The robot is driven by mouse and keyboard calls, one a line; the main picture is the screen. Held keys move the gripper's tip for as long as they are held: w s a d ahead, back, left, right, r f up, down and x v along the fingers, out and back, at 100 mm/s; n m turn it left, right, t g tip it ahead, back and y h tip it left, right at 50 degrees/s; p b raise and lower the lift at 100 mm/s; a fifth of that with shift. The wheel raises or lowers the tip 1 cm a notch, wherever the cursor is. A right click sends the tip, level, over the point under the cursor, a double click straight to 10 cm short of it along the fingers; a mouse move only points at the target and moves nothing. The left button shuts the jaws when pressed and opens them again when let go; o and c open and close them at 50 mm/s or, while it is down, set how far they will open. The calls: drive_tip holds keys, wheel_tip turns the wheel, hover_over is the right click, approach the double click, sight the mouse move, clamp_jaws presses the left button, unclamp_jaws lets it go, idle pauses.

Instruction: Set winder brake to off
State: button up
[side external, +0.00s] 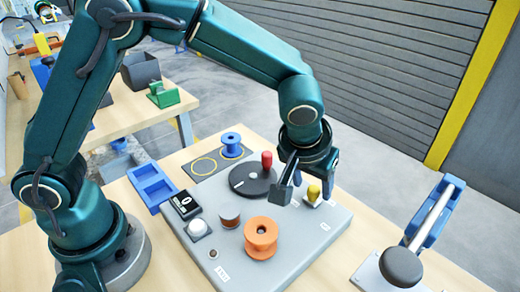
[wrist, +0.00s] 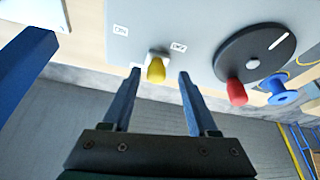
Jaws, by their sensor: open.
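A small yellow-knobbed lever on a pale base, which I take to be the winder brake, stands at the right part of the grey winder panel in the side view (side external: 313,192). In the wrist view its yellow knob (wrist: 156,70) lies between my finger tips. Two small white labels are on the panel by its base, one to the left (wrist: 121,30) and one to the right (wrist: 179,47); their lettering is too small to read surely. My gripper (wrist: 158,78) is open, with a finger on each side of the knob; contact is not visible. In the side view my wrist partly hides the fingers.
A black disc with a red handle (side external: 267,160) is close to the lever. An orange spool (side external: 261,238), a white button (side external: 198,229) and a black display (side external: 184,205) are on the panel. A blue spool (side external: 231,145) stands behind.

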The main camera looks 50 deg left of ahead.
sight(302, 208)
drive_tip(key=shift+v, duration=2.6)
drive_tip(key=s+a+r+n+t, duration=0.2)
drive_tip(key=s+a+r, duration=0.3)
drive_tip(key=a+r, duration=0.45)
drive_tip(key=s+a+f+m, duration=0.1)
drive_tip(key=s+f+m, duration=0.1)
drive_tip(key=s, duration=0.3)
drive_tip(key=s+a+f+m+h, duration=0.1)
drive_tip(key=s+f+m, duration=0.1)
drive_tip(key=s, duration=0.3)
drive_tip(key=shift+s+a+f+m+g, duration=0.3)
drive_tip(key=shift+s+a+f+g, duration=0.05)
drive_tip(key=shift+g, duration=0.05)
